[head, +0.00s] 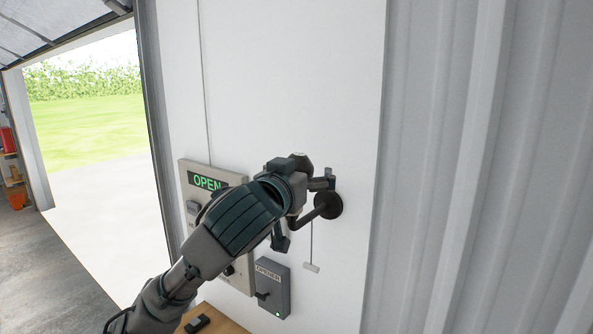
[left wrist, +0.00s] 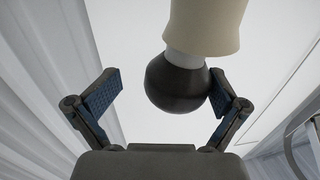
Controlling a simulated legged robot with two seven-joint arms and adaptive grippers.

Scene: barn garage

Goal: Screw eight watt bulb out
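A dark round bulb (left wrist: 176,84) with a pale collar hangs from a cream socket (left wrist: 208,22) in the left wrist view. My left gripper (left wrist: 164,80) is open with its fingers on either side of the bulb. The bulb sits closer to the right-hand finger and overlaps it in the picture; I cannot tell if they touch. A clear gap shows at the left-hand finger. In the head view my left gripper (head: 302,210) is at the wall lamp, whose black round mount and bent arm (head: 328,205) show beside it. The bulb is hidden there. My right gripper is not in view.
Behind my left arm is a wall panel with a green OPEN sign (head: 207,182). A grey opener switch box (head: 272,288) is below it. A corrugated wall (head: 480,170) stands at right; an open doorway is at left.

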